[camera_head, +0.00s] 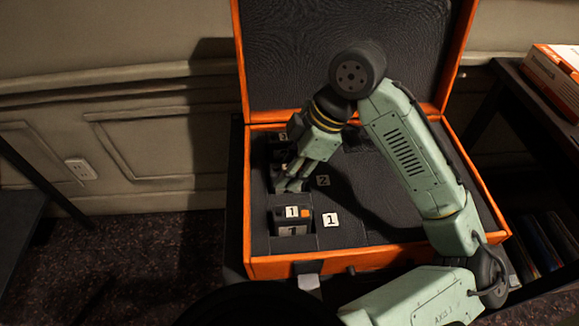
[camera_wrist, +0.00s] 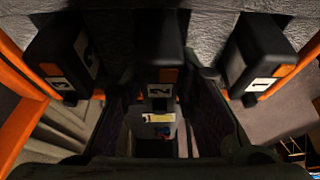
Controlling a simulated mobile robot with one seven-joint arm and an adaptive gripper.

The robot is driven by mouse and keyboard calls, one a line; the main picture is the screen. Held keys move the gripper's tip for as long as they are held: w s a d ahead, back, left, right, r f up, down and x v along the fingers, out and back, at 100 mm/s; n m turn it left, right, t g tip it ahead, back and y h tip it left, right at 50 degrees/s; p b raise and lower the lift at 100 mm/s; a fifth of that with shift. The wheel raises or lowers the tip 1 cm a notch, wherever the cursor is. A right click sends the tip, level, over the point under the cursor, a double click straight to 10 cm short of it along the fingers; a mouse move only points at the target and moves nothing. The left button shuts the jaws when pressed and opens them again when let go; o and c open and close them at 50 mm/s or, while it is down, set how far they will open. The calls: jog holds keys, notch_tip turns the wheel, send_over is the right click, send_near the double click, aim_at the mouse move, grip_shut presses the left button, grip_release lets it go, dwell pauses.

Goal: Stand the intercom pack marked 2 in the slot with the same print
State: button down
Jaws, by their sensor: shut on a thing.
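The intercom pack marked 2 (camera_wrist: 160,75) is a dark upright block with an orange patch, in the middle of the wrist view. My gripper (camera_head: 289,184) is shut on it, with a finger on each side in the wrist view (camera_wrist: 162,125). In the head view the pack is mostly hidden behind my gripper, at the middle slot of the row. How deep the pack sits in the slot is hidden.
The pack marked 1 (camera_head: 292,214) stands in the front slot beside print 1 (camera_head: 330,219). The pack marked 3 (camera_wrist: 62,65) stands on the other side, at the back. The orange case (camera_head: 247,200) has raised walls and an open lid (camera_head: 290,50).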

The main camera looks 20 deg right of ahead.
jog(key=shift+a+f+b, duration=0.1)
jog(key=shift+f+b, duration=0.3)
jog(key=shift+f, duration=0.1)
dwell(0.6)
jog(key=c, duration=1.2)
grip_release()
jog(key=v, duration=0.7)
jog(key=shift+d+r, duration=0.25)
jog(key=shift+r, duration=0.3)
